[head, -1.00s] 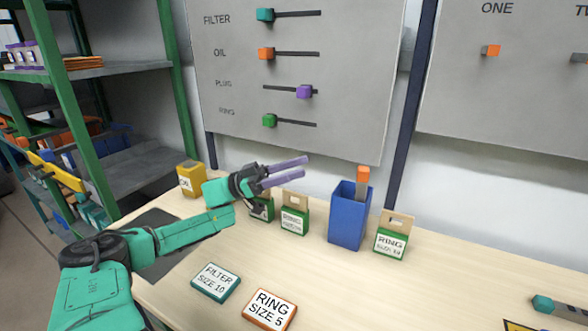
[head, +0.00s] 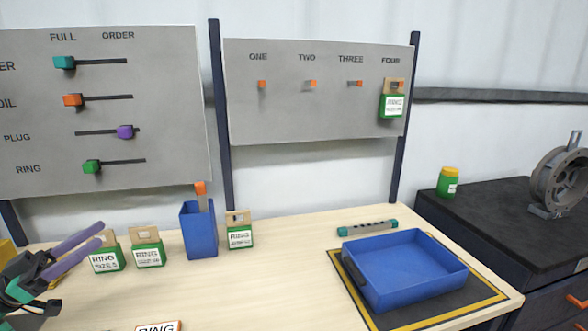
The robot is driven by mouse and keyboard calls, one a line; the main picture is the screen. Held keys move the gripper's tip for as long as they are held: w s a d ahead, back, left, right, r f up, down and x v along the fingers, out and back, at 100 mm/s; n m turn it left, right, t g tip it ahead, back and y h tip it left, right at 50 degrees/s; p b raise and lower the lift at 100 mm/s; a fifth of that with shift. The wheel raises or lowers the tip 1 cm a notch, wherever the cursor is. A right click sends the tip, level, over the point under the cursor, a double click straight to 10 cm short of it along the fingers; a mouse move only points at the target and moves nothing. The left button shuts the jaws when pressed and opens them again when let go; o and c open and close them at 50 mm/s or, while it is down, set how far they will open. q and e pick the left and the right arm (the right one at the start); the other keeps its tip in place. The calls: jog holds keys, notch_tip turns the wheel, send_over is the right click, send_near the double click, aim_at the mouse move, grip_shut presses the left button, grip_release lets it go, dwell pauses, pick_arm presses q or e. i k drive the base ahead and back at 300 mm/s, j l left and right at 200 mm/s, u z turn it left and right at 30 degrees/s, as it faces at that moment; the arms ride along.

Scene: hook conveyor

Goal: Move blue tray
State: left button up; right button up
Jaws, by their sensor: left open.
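The blue tray (head: 452,266) is an open, shallow, empty tray on the right part of the wooden table. It sits on a dark mat with a yellow border (head: 492,296), and a dark handle shows on its left side. My left gripper (head: 98,238) is at the left edge of the head view, with its two purple fingers apart and nothing between them. It is far to the left of the tray, close to the green ring packs. My right gripper is not in view.
Green ring packs (head: 147,255) and a blue bin (head: 199,235) stand along the table's back. A grey bar with teal ends (head: 367,228) lies behind the tray. Another ring pack (head: 392,104) hangs under FOUR on the board. The middle of the table is clear.

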aim_at(393, 270)
jog(key=k, duration=1.05)
